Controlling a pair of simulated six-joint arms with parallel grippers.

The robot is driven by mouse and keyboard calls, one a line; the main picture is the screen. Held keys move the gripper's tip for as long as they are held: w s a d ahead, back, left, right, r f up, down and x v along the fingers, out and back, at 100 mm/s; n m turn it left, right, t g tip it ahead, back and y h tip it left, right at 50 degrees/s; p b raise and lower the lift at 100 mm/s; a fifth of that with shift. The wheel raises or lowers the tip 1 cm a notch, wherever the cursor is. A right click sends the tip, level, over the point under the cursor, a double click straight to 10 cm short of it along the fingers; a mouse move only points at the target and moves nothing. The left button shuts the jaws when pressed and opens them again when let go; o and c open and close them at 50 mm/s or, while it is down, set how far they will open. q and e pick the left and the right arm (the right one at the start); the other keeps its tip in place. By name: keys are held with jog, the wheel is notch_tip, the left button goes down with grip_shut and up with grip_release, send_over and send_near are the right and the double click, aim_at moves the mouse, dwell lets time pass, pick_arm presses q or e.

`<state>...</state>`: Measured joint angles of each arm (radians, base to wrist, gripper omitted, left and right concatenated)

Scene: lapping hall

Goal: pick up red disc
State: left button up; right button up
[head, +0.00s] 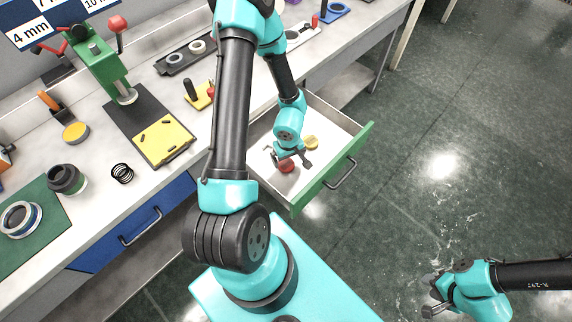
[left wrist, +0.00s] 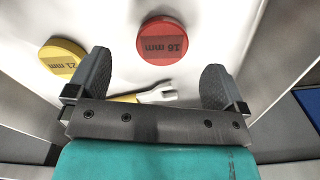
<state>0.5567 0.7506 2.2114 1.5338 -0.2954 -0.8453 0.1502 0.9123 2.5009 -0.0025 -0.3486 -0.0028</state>
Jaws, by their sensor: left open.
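The red disc (head: 286,168) lies flat on the white floor of the open green-fronted drawer (head: 334,172). In the left wrist view the red disc (left wrist: 163,40) shows an upside-down "16 mm" label. My left gripper (head: 290,158) is inside the drawer over the disc, partly hiding it in the head view. In the left wrist view my left gripper (left wrist: 156,78) is open and empty, with the disc beyond its fingertips and between their lines. My right gripper (head: 434,304) is far off at the lower right, over the floor; its jaws are unclear.
A yellow disc (left wrist: 62,58) marked "21 mm" lies beside the left finger, also in the drawer (head: 311,142). Drawer walls surround the gripper. The bench (head: 95,205) beside it holds tools.

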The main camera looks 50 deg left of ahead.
aim_at(286, 164)
pick_arm(q)
jog(key=shift+s+a+f, duration=0.1)
jog(key=shift+a+f, duration=0.05)
jog(key=shift+f, duration=1.15)
jog(key=shift+a+f, duration=0.15)
jog(key=shift+f, duration=1.15)
jog(key=shift+c, duration=0.3)
jog(key=c, duration=1)
jog(key=shift+r, duration=5)
